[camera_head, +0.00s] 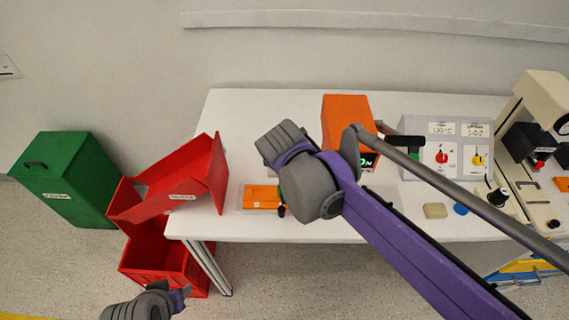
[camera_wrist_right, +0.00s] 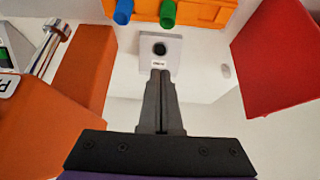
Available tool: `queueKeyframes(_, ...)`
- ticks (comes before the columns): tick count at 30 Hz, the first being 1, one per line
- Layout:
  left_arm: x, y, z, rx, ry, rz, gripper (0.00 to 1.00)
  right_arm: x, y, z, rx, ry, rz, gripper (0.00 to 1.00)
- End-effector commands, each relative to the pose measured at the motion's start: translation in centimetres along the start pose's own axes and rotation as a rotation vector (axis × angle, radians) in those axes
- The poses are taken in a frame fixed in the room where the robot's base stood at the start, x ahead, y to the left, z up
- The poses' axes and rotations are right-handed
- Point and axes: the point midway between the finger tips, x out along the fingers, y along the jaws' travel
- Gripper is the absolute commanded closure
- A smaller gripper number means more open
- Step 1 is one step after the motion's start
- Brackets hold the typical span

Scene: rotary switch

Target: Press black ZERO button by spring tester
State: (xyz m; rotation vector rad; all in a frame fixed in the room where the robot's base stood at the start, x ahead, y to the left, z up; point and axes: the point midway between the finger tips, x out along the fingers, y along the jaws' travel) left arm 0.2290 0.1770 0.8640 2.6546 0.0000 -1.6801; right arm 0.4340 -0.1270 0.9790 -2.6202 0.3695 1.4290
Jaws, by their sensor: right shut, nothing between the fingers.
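The ZERO button (camera_wrist_right: 160,48) is a round black button on a small grey box with a label below it, in the right wrist view. My right gripper (camera_wrist_right: 159,74) is shut and empty. Its fingertips appear at the box's label edge, just below the button in the picture; I cannot tell whether they touch. In the head view my right arm hides the button and its box. The orange spring tester (camera_head: 347,122) with a green display stands at the table's back. My left gripper (camera_head: 177,297) is low at the bottom left, away from the table; its opening is unclear.
An orange fixture (camera_wrist_right: 200,12) with blue and green cylinders lies just beyond the button box. A red bin (camera_wrist_right: 275,65) is to the right in the wrist view. A grey dial panel (camera_head: 455,150) and a beige machine (camera_head: 545,105) stand further right on the white table (camera_head: 250,105).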

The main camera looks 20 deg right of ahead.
Motion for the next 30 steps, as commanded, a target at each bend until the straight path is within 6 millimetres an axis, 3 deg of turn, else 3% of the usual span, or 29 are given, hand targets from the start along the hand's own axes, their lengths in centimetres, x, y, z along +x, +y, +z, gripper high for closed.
queueKeyframes(18,1.3,0.0,0.8,0.000,-0.005,0.000,0.50,11.5,0.1,-0.2,0.002,0.000,0.001,1.00)
queueKeyframes(24,1.4,0.0,0.9,0.000,-0.005,0.000,0.50,13.2,0.0,-0.4,-0.001,0.000,0.000,1.00)
queueKeyframes(30,1.4,0.0,0.9,0.000,-0.006,0.000,0.50,13.6,0.0,-0.5,-0.001,0.000,0.000,1.00)
